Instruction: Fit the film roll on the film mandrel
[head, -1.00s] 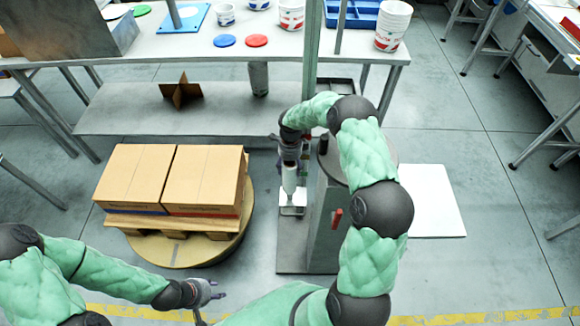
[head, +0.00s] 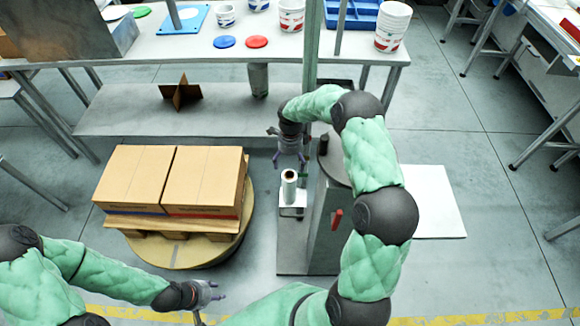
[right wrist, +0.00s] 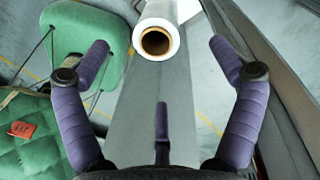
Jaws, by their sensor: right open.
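The white film roll (head: 289,187) stands upright on the small white carriage (head: 292,211) at the wrapper's mast. In the right wrist view the roll (right wrist: 167,14) shows its brown core end, apart from the fingers. The film mandrel cannot be made out; the roll hides what is under and inside it. My right gripper (head: 290,158) is open and empty, just above and behind the roll. In the right wrist view its fingers (right wrist: 159,48) are spread wide. My left gripper (head: 209,294) is low at the front, away from the roll; its finger state is unclear.
Cartons (head: 168,180) sit on a pallet on the round turntable (head: 243,233) left of the carriage. The mast (head: 311,60) rises behind. A bench (head: 180,48) holds tubs and lids.

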